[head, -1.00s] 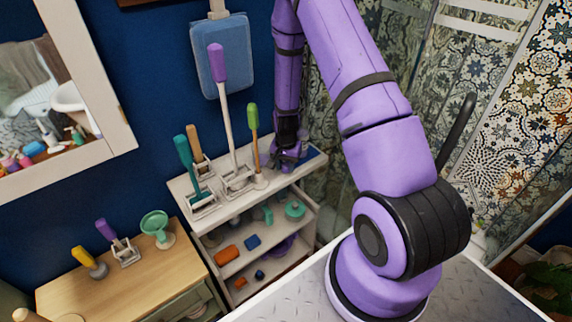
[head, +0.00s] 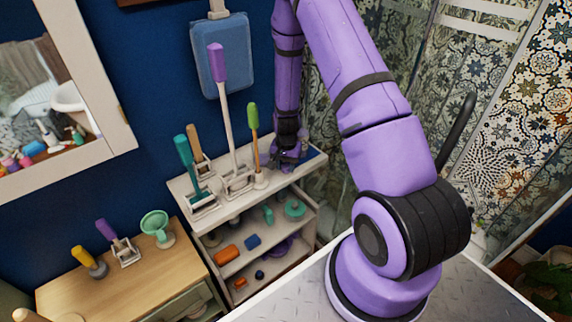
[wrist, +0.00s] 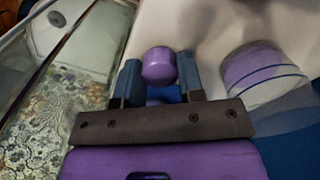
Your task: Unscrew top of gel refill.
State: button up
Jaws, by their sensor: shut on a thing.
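A small purple round cap (wrist: 158,66) shows in the wrist view between the two blue-grey fingers of my gripper (wrist: 158,82). The fingers are closed on its sides. A little blue shows below the cap, and the gripper hides most of what lies under it. In the head view my gripper (head: 287,158) is low over the right end of the white shelf unit's top. The cap cannot be made out there.
A wider jar with a purple lid (wrist: 252,68) stands right of my gripper in the wrist view. In the head view, upright brushes, including a green-handled one (head: 253,120), stand left of my gripper on the white shelf unit (head: 232,212). Patterned glass is to the right.

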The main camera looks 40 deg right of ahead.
jog(key=shift+f, duration=0.45)
dwell(0.5)
jog(key=o, duration=1)
jog(key=shift+r, duration=0.15)
jog(key=shift+r, duration=3.8)
jog(key=shift+r, duration=0.1)
notch_tip(320, 180, up, 11)
jog(key=shift+f, duration=0.15)
